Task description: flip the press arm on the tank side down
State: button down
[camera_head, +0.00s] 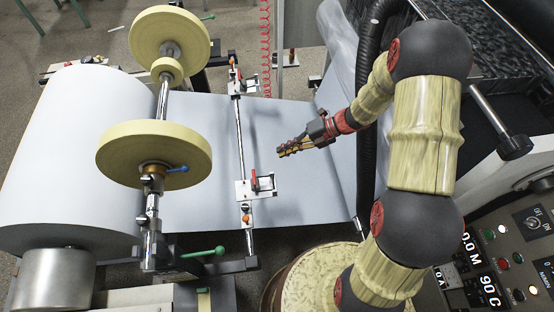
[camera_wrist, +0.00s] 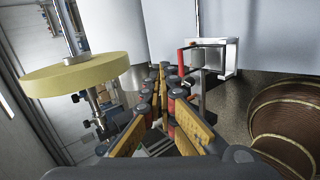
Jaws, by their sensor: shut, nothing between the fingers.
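A near press unit with a red handle (camera_head: 254,180) sits on a metal bracket (camera_head: 266,188) at the near end of the cross rod. In the wrist view its red handle (camera_wrist: 182,60) stands upright beside the pale bracket (camera_wrist: 234,58), just beyond and right of my fingertips. A similar far press unit with a red part (camera_head: 233,75) is at the rod's far end. I cannot tell which one is on the tank side. My gripper (camera_head: 281,153) is shut and empty, above the paper, up and right of the near unit in the head view. It also shows in the wrist view (camera_wrist: 166,72).
The white paper web (camera_head: 200,200) runs from a large paper roll (camera_head: 75,150) under the cross rod (camera_head: 239,135). Two yellow discs (camera_head: 155,155) stand on a shaft at left. A control panel (camera_head: 500,255) is at lower right, near a dark hose (camera_head: 367,100).

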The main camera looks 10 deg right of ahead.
jog(key=s+a+f+n+g+h+b, duration=0.1)
jog(key=a+f+b, duration=0.4)
jog(key=a+f, duration=0.3)
notch_tip(320, 180, down, 4)
jog(key=shift+s+a+r+n, duration=0.1)
jog(key=shift+s+a+n, duration=0.1)
jog(key=shift+s+n, duration=0.1)
jog(key=p, duration=0.1)
jog(key=a+h+p, duration=0.1)
jog(key=p, duration=0.1)
jog(key=shift+a+f, duration=0.2)
jog(key=shift+a, duration=0.1)
jog(key=shift+a+f+p, duration=0.3)
jog(key=shift+f+p, duration=0.05)
jog(key=shift+f, duration=0.2)
jog(key=shift+r, duration=0.1)
